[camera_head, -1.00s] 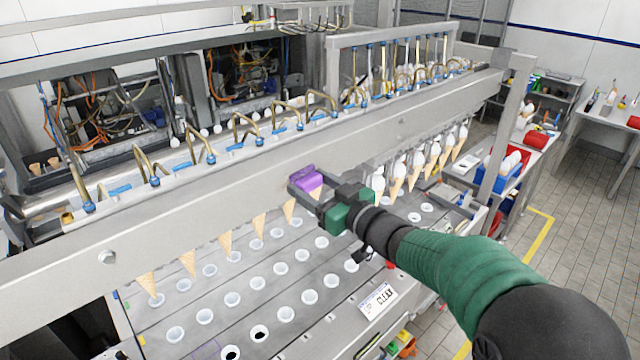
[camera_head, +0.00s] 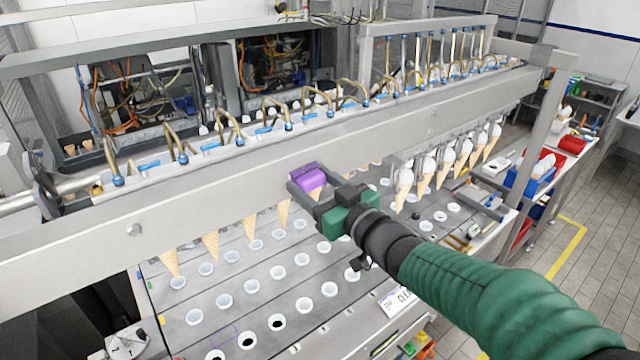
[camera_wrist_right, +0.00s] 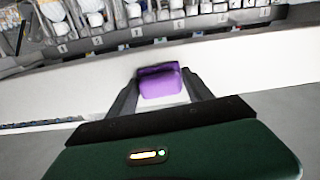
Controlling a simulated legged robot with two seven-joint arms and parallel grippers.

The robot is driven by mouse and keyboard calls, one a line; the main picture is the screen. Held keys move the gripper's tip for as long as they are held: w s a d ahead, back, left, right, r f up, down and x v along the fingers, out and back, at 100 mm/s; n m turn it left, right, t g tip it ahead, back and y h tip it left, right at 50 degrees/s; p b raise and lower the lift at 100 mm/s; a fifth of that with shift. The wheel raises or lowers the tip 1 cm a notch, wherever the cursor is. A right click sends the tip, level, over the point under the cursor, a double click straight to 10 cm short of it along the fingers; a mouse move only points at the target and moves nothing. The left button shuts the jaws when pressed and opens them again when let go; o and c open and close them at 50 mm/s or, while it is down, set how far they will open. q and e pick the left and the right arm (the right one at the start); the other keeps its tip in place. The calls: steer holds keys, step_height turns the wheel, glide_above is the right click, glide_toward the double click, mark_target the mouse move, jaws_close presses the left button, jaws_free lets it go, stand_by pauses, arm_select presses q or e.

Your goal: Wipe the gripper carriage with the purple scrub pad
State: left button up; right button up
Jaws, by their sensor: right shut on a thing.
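The purple scrub pad (camera_head: 311,180) is between the fingers of my right gripper (camera_head: 306,186), which is shut on it. In the head view the pad is at the front face of the long grey gripper carriage (camera_head: 390,143). The right wrist view shows the pad (camera_wrist_right: 159,82) between the two dark fingers, against the pale carriage face (camera_wrist_right: 60,92). I cannot tell whether it presses on the face. My left gripper is not in view.
Cones (camera_head: 211,246) hang below the carriage's left part, and white-topped cones (camera_head: 425,175) hang further right. Below is a conveyor plate with several cup holes (camera_head: 281,272). Bent brass pipes (camera_head: 228,128) stand behind the carriage. A blue bin (camera_head: 529,181) is at the right.

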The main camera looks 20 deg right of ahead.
steer(key=shift+s+d, duration=0.2)
steer(key=shift+s, duration=0.35)
steer(key=v, duration=0.4)
steer(key=shift+a+r+p, duration=0.1)
steer(key=shift+a+p, duration=0.05)
steer(key=shift+p, duration=0.15)
steer(key=shift+s+d, duration=0.2)
steer(key=shift+s, duration=0.25)
steer(key=shift+w, duration=0.1)
steer(key=shift+d, duration=0.1)
